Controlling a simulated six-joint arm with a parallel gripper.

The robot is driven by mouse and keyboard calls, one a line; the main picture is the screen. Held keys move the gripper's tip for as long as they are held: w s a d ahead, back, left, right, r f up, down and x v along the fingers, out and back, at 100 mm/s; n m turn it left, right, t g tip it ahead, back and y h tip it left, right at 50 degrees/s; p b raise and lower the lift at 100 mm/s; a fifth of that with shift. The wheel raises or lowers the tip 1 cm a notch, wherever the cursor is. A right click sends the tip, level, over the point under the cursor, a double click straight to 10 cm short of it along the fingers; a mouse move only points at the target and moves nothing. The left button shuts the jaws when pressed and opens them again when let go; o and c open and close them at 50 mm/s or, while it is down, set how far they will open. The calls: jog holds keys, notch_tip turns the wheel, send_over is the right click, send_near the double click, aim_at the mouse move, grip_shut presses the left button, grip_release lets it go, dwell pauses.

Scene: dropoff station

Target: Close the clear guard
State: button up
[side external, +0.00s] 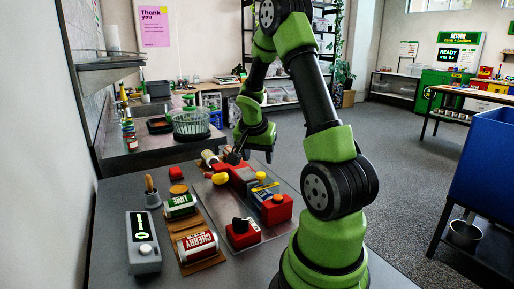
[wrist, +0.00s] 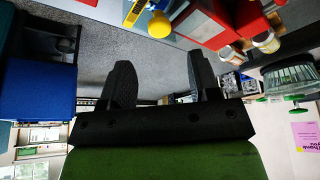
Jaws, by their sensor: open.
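I cannot clearly make out the clear guard in either view. A red unit with a grey top (side external: 242,174) stands on a metal plate (side external: 222,207), and a yellow knob (side external: 220,178) shows at its left. The red unit (wrist: 205,22) and the yellow knob (wrist: 159,25) also show at the top of the wrist view. My gripper (side external: 238,157) is above the far end of the plate, close to the red unit. In the wrist view my gripper (wrist: 163,82) has its two fingers wide apart with nothing between them.
A red box with a black knob (side external: 241,232) and a red box with an orange button (side external: 277,208) stand on the plate. Lime (side external: 180,206) and cherry (side external: 197,246) cans lie to the left. A grey device (side external: 143,243) stands front left. A clear ribbed container (side external: 192,123) stands behind.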

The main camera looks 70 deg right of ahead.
jog(key=shift+v, duration=1.55)
jog(key=y, duration=0.4)
send_over(261, 174)
jog(key=shift+y, duration=0.3)
notch_tip(261, 174, down, 9)
jog(key=shift+d+f, duration=0.1)
jog(key=shift+f, duration=0.15)
